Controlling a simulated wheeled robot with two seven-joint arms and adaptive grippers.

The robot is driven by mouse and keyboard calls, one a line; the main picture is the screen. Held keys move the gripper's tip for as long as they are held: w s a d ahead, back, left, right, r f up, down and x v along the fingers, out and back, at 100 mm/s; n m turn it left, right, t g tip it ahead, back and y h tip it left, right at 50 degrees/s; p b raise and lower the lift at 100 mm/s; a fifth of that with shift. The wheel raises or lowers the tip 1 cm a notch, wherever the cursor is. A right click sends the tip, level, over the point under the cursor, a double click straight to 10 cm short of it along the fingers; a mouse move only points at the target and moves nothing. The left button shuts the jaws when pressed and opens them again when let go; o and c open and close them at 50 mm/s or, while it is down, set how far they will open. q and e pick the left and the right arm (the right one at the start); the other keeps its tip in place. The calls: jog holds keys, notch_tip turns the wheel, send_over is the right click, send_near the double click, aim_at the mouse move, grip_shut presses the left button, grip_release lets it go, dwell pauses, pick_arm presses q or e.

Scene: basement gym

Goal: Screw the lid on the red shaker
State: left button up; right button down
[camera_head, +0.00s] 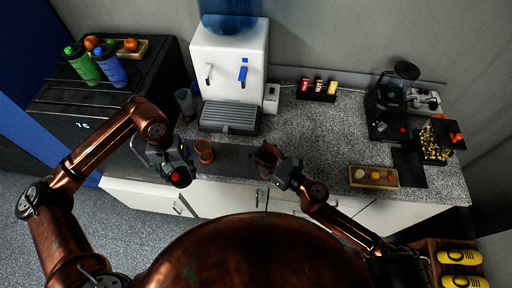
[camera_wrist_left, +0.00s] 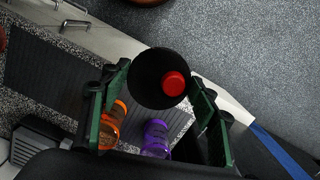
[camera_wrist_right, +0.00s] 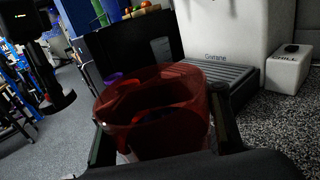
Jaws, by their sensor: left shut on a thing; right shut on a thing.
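My left gripper (camera_head: 168,160) is shut on a round black lid (camera_wrist_left: 150,78) with a red cap (camera_wrist_left: 175,83). It holds the lid in front of the counter's left part; the red cap (camera_head: 177,177) also shows in the head view. My right gripper (camera_head: 280,172) is shut on the red shaker (camera_head: 267,156), near the counter's front edge. In the right wrist view the translucent red shaker (camera_wrist_right: 150,95) has an open top and sits between the fingers. The lid and the shaker are well apart.
An orange shaker (camera_head: 204,152) stands on the dark mat (camera_head: 234,160) between my grippers. A purple shaker (camera_wrist_left: 157,136) is beside it. A water dispenser (camera_head: 228,65) stands behind. A wooden tray (camera_head: 373,185) with small items lies to the right.

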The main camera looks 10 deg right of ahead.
pick_arm(q)
jog(key=d+r+n, duration=0.3)
jog(key=d+r, duration=0.2)
jog(key=d, duration=0.5)
jog(key=w+d+r+n, duration=0.1)
jog(key=d+r+n, duration=0.2)
jog(key=d, duration=0.7)
jog(key=w+d+r+n, duration=0.1)
jog(key=d+r+n, duration=0.3)
jog(key=d+r, duration=0.3)
jog(key=d, duration=0.3)
jog(key=shift+d+h, duration=0.25)
jog(key=shift+h, duration=0.15)
jog(key=shift+f, duration=0.15)
notch_tip(320, 180, down, 4)
jog(key=shift+r, duration=0.1)
jog(key=shift+r, duration=0.1)
jog(key=shift+f, duration=0.95)
